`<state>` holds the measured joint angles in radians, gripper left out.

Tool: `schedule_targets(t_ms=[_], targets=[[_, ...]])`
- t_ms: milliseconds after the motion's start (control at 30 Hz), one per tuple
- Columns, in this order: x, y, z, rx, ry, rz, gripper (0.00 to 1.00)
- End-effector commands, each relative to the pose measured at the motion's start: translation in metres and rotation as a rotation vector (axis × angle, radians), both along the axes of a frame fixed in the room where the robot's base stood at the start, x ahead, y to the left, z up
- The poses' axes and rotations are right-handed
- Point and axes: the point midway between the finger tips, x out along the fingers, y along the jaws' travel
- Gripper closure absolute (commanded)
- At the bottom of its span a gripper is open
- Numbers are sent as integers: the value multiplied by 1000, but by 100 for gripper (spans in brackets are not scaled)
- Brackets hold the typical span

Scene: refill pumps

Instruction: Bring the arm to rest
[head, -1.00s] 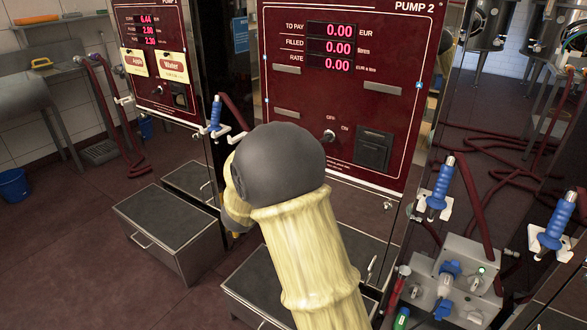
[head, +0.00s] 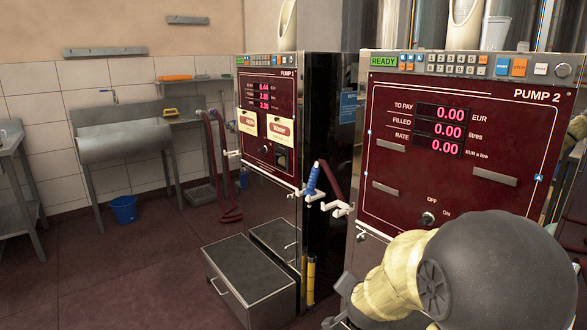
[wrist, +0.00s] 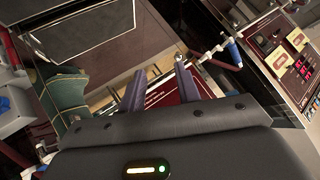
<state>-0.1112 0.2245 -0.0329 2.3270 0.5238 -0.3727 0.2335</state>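My arm (head: 480,270) is raised at the lower right of the head view, in front of pump 2 (head: 470,180). Its large dark joint and pale yellow sleeve hide the lower right of that pump's panel. Only grey parts near my gripper show at the bottom edge there. In the wrist view, the two fingers of my gripper (wrist: 158,76) stand apart with a gap between them. A dark red surface with white lettering shows through the gap, and I see nothing clearly held.
Pump 1 (head: 268,125) stands left of pump 2, with a blue-handled nozzle (head: 312,178) between them. A grey step box (head: 248,280) sits before pump 1. A sink (head: 125,140) and blue bucket (head: 124,209) are at the back left. The left floor is mostly clear.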

Motion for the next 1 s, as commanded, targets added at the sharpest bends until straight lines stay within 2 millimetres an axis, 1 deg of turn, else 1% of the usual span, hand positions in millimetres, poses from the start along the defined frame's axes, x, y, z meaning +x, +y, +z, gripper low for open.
schedule_targets(t_ms=[33, 67, 100, 200, 300, 367, 400, 567, 600, 633, 867, 1000], targets=[[-19, 4, -7, -23, 72, 73, 67], [-30, 6, -12, -39, 119, 120, 67], [-46, 9, -19, -62, 180, 180, 67], [-84, 12, -34, -115, 318, 312, 67], [-119, 11, -44, -161, 435, 417, 67], [-138, 9, -49, -188, 496, 473, 67], [-150, 8, -52, -204, 538, 507, 67], [-196, -1, -59, -265, 686, 625, 67], [-208, -3, -61, -280, 724, 654, 67], [-204, -2, -49, -277, 716, 649, 67], [-203, -1, -14, -275, 710, 644, 67], [-202, -1, 13, -274, 709, 643, 67]])
